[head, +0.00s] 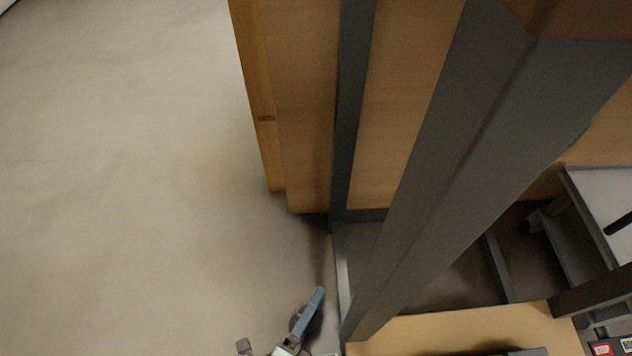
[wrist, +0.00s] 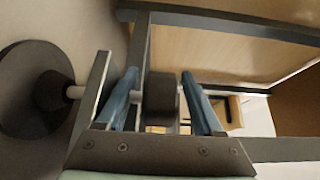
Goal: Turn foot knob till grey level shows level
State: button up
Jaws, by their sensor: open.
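In the wrist view, my gripper (wrist: 160,77) has its two blue fingers spread apart. A dark round knob (wrist: 160,100) shows in the gap between them, and I take it to be the foot knob. I cannot tell whether either finger touches it. A dark disc with a hub (wrist: 30,90), like a foot pad, lies to the left, with a pale stem (wrist: 75,92) leading toward the fingers. In the head view, my gripper (head: 306,315) is at the bottom edge, low beside the dark bench leg, partly cut off. I cannot make out the grey level in either view.
A dark grey metal frame post (head: 450,150) crosses the head view in front of wooden panels (head: 300,100). A pale wooden board (head: 455,330) is at the bottom. A grey trolley (head: 590,215) stands at the right. The floor (head: 120,180) at left is clear.

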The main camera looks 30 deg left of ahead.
jog(key=shift+w, duration=0.3)
grip_shut()
jog(key=shift+d+m+h, duration=0.1)
jog(key=shift+m+h, duration=0.2)
jog(key=shift+h, duration=0.2)
jog(key=m+h, duration=0.2)
jog(key=h, duration=0.2)
jog(key=shift+d+m+g, duration=0.3)
jog(key=shift+d+m, duration=0.05)
jog(key=shift+m, duration=0.05)
jog(key=m+h, duration=0.1)
jog(key=m+g+h, duration=0.1)
jog(key=h, duration=0.1)
jog(key=m+g+h, duration=0.1)
jog(key=h, duration=0.1)
jog(key=shift+s+d+r, duration=0.1)
jog(key=shift+s+d, duration=0.05)
jog(key=shift+d, duration=0.15)
jog(key=shift+s+d+m+g+h, duration=0.1)
jog(key=shift+s+m+g+h, duration=0.1)
jog(key=shift+m+g+h, duration=0.7)
jog(key=shift+s+d+m+g+h, duration=0.15)
jog(key=shift+s+m+g+h, duration=0.05)
jog(key=shift+m+g+h, duration=0.5)
jog(key=shift+s+d+m+g+h, duration=0.15)
jog(key=shift+m+g+h, duration=0.45)
jog(key=shift+g+h, duration=0.15)
